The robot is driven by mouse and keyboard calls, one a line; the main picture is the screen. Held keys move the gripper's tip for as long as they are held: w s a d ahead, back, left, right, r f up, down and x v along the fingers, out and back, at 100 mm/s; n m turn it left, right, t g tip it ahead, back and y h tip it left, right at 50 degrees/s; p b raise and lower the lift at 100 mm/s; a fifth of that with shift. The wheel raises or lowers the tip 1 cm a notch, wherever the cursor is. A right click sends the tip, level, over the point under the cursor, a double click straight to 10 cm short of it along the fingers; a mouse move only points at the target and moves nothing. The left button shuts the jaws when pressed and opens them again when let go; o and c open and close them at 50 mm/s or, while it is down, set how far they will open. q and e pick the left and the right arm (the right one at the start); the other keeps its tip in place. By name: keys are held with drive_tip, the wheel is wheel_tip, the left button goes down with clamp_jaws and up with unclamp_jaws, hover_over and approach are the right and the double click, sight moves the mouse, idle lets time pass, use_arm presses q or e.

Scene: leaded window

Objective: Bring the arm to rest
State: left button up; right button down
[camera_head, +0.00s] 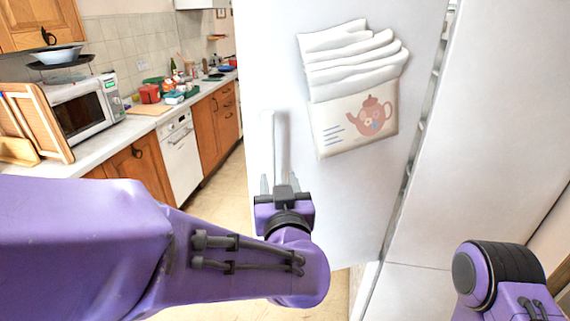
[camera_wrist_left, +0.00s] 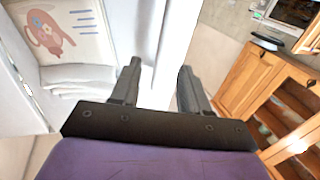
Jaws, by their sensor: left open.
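My left gripper (camera_head: 280,183) is in the middle of the head view, at the end of my purple left arm. Its two fingers point up toward the lower end of a white vertical handle (camera_head: 281,145) on a white door (camera_head: 340,200). In the left wrist view my left gripper (camera_wrist_left: 157,85) is open, with its fingers apart and the white handle (camera_wrist_left: 172,55) showing beyond and between them. I cannot tell whether the fingers touch it. Part of my right arm shows at the lower right of the head view; its gripper is out of view.
A teapot-print pouch with folded cloths (camera_head: 355,120) is on the door. Left stand a counter with a microwave (camera_head: 85,108), a wooden rack (camera_head: 35,125) and wooden cabinets (camera_head: 212,128). A white cabinet side (camera_head: 490,130) stands right. Floor (camera_head: 231,180) shows between door and cabinets.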

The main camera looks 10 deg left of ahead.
idle(0.3)
use_arm(q)
drive_tip(key=s+a+f+n+g+h+b, duration=0.15)
drive_tip(key=a+f, duration=0.35)
drive_tip(key=f, duration=0.6)
drive_tip(key=s+a+f+n+g+b, duration=0.1)
drive_tip(key=s+a+f+g, duration=0.3)
drive_tip(key=f, duration=0.7)
drive_tip(key=w+a+f+n+g+b, duration=0.1)
drive_tip(key=a+f+n, duration=0.1)
drive_tip(key=a+f, duration=0.65)
drive_tip(key=s+a+f+g+b, duration=0.1)
drive_tip(key=s+a+f+g, duration=0.2)
drive_tip(key=s+f, duration=0.8)
drive_tip(key=s+a+f+g+b, duration=0.2)
drive_tip(key=s+f+g, duration=0.3)
drive_tip(key=s+f, duration=0.7)
drive_tip(key=s+a+y, duration=0.1)
drive_tip(key=s, duration=0.1)
drive_tip(key=shift+s+a, duration=0.15)
drive_tip(key=shift+s, duration=0.15)
